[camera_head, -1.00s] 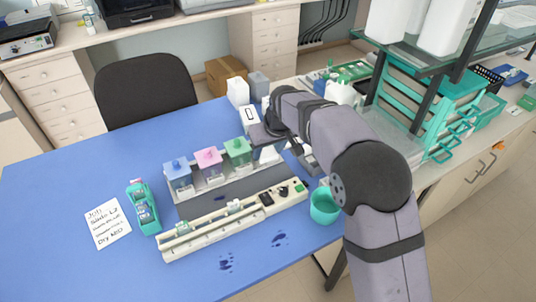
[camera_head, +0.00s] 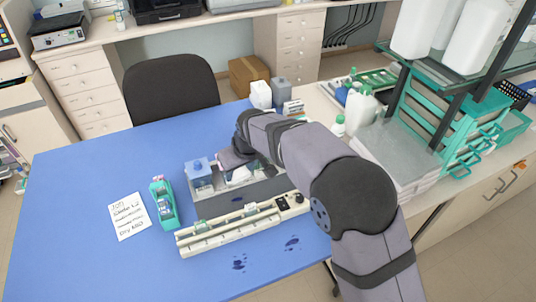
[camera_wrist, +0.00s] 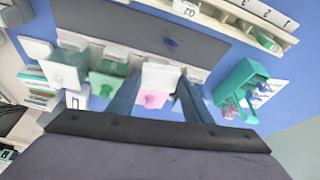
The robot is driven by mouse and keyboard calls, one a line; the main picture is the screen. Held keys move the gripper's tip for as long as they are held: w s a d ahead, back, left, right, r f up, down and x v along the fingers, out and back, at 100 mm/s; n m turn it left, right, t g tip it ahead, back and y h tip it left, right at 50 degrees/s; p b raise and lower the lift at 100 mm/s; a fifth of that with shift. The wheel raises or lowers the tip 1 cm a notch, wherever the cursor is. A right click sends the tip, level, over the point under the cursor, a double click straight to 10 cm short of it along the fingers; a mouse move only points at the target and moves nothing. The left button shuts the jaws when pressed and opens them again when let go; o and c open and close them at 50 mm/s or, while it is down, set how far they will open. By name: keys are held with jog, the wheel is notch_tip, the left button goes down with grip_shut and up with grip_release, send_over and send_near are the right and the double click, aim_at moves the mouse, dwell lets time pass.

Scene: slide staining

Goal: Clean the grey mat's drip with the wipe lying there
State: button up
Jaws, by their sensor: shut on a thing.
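The grey mat (camera_head: 272,186) lies between the jar row and the cream rack; it also shows in the wrist view (camera_wrist: 120,22). A dark drip marks it (camera_head: 237,199), seen also in the wrist view (camera_wrist: 170,42). My gripper (camera_head: 236,168) is above the jar row, on the far side of the mat. In the wrist view its fingers (camera_wrist: 160,82) are shut on a small white piece, apparently the wipe (camera_wrist: 160,74), apart from the drip. The pink jar (camera_wrist: 153,98) shows between and beyond the fingers. The wipe's edges are hard to make out.
The blue jar (camera_head: 200,170) stands left of my gripper; a green jar (camera_wrist: 108,72) shows in the wrist view. The cream rack (camera_head: 215,236) borders the mat's near side. Dark spots (camera_head: 239,262) mark the blue table. A teal holder (camera_head: 163,203) and a note (camera_head: 129,216) lie left.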

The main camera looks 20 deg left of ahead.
jog(key=s+a+f+m+h+p, duration=0.1)
jog(key=s+a+f+m, duration=0.1)
jog(key=s+a, duration=0.1)
jog(key=shift+s+a+f+m+t, duration=0.3)
jog(key=shift+s+m, duration=0.1)
jog(key=shift+s, duration=0.45)
